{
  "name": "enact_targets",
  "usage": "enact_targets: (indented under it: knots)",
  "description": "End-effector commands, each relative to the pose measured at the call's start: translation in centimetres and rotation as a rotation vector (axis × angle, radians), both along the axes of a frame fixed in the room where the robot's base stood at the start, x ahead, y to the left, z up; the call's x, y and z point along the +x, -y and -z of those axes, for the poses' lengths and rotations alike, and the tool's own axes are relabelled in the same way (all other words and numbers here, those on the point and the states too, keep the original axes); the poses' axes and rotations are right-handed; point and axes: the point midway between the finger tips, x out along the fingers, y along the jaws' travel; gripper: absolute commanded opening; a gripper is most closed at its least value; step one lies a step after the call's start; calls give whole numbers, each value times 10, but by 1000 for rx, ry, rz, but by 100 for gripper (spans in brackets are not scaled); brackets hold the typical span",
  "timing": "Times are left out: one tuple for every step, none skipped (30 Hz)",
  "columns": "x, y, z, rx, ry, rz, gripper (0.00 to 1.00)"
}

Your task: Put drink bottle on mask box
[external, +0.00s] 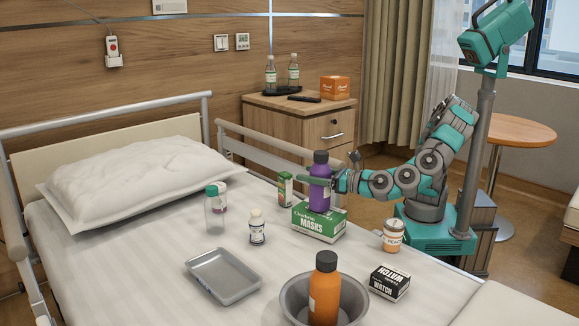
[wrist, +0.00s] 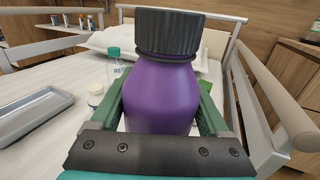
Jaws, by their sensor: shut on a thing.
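A purple drink bottle (external: 320,197) with a black cap is upright between the fingers of my gripper (external: 316,181), which is shut on it. In the wrist view the purple bottle (wrist: 160,95) fills the middle, with a green finger on each side. The green and white mask box (external: 319,222) lies on the bed directly below the bottle. The bottle's base is at the box's top; I cannot tell whether it rests there or hovers slightly. An orange bottle (external: 325,290) with a black cap stands in a grey bowl (external: 352,308) nearer the camera.
A bed rail (external: 262,152) runs behind.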

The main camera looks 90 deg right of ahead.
Motion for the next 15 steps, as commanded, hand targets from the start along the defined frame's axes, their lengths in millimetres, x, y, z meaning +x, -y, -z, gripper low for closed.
enact_targets:
  knots:
    - [0,0,5,0,1,-1,3]
    - [0,0,5,1,1,-1,3]
    - [0,0,4,1,1,-1,3]
    - [0,0,3,1,1,-1,3]
    - [0,0,2,1,1,-1,3]
    - [0,0,2,1,1,-1,3]
    - [0,0,2,1,1,-1,3]
    - [0,0,2,0,2,-1,3]
    - [0,0,3,0,2,0,3]
    - [0,0,3,0,2,0,3]
    - [0,0,4,-1,2,0,3]
    - [0,0,5,-1,2,0,3]
    - [0,0,5,1,1,1,83]
    - [0,0,5,1,1,1,86]
    - [0,0,5,1,1,0,90]
